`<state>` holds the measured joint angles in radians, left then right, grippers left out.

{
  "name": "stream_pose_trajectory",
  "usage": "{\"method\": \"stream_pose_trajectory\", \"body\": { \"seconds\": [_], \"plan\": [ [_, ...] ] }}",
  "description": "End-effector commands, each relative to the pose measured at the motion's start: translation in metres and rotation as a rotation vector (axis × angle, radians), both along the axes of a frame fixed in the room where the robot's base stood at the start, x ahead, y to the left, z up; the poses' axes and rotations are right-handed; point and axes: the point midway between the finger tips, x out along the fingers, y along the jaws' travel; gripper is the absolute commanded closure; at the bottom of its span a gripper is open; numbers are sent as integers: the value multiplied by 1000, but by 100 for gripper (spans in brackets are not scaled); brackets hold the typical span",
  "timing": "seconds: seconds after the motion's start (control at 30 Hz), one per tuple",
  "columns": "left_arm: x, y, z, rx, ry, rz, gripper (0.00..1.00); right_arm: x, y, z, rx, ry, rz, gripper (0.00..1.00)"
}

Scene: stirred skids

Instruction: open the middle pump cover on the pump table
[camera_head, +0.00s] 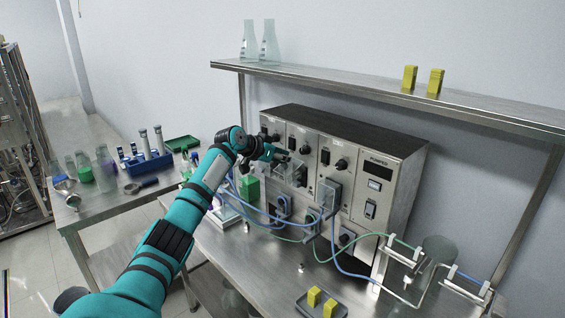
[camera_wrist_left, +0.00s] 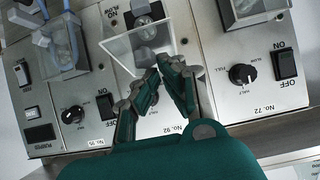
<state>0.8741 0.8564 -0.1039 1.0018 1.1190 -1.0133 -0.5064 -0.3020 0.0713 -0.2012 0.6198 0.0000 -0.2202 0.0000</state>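The pump unit (camera_head: 395,185) stands on the metal pump table (camera_head: 240,252). The middle pump cover is a clear box on the panel marked No. 92 in the left wrist view (camera_wrist_left: 128,48); a grey pump head shows behind it. My left gripper (camera_head: 272,152) is at the front of the unit, by the middle pump. In the left wrist view its fingertips (camera_wrist_left: 160,66) are close together at the cover's edge. Whether they touch or grip it is unclear. My right gripper is out of view.
Clear covers of neighbouring pumps (camera_wrist_left: 65,42) flank the middle one. Blue and green tubes (camera_head: 345,262) run across the table front. A tray (camera_head: 318,303) with yellow blocks lies at the front. A shelf (camera_head: 390,92) with flasks hangs above.

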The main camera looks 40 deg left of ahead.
Motion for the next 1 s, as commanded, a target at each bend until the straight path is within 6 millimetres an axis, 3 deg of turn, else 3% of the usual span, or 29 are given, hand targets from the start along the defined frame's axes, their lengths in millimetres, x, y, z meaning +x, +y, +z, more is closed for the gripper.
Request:
{"method": "stream_pose_trajectory", "body": {
  "seconds": [0.03,0.3,0.67,1.0],
  "plan": [
    [1,-3,-2,-1,3,-6,90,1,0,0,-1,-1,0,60],
    [0,-3,-6,0,11,-5,56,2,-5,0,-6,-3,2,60],
    [-6,-2,-4,2,13,-4,56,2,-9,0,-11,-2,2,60],
    [-62,2,29,8,15,-5,56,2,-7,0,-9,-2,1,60]
  ]
}}
